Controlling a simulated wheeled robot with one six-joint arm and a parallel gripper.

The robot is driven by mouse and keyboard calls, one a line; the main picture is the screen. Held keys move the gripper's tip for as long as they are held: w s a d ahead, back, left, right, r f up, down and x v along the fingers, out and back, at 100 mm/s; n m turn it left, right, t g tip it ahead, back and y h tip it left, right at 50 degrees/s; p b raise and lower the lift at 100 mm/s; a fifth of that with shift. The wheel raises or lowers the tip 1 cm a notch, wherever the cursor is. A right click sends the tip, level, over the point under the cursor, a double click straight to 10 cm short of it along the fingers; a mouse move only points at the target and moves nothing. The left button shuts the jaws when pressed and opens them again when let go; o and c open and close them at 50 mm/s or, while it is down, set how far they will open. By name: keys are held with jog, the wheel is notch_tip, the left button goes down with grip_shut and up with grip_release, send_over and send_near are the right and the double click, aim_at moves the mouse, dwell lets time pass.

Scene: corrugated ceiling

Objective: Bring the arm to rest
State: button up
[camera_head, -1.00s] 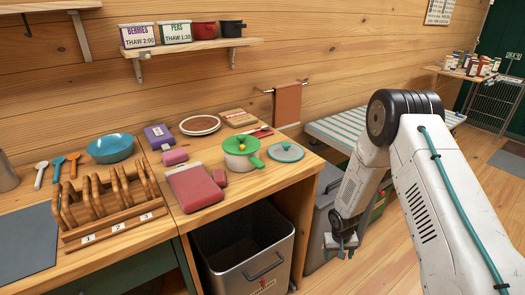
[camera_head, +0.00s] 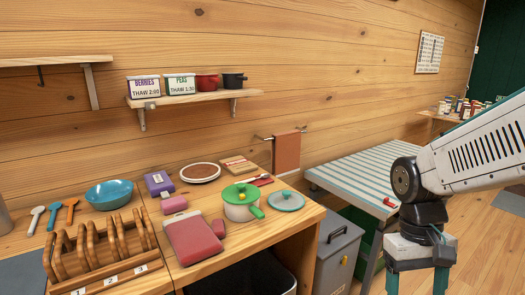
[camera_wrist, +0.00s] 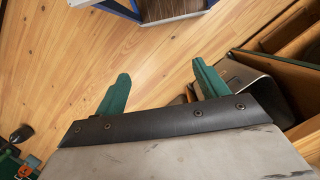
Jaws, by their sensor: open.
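My gripper (camera_head: 416,284) hangs at the right of the head view, pointing down, at the end of my white arm. Its two green fingers stand well apart in the wrist view (camera_wrist: 160,88), with only wooden floor between them. It is open and empty. In the head view it is in front of the striped table, right of the counter. The fingertips run off or near the bottom edge of the head view.
The wooden counter (camera_head: 262,238) holds a rack, a teal bowl (camera_head: 109,194), a pot (camera_head: 242,203) and other kitchen things. A grey bin (camera_head: 337,257) and a striped table (camera_head: 370,172) stand to its right. A shelf (camera_head: 190,98) hangs above. Floor at the right is clear.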

jog(key=s+a+r+t, duration=0.1)
jog(key=s+r+t, duration=0.3)
jog(key=s+r, duration=0.4)
jog(key=shift+s+r+y, duration=0.2)
jog(key=shift+s+y, duration=0.1)
jog(key=shift+s, duration=0.2)
dwell(0.4)
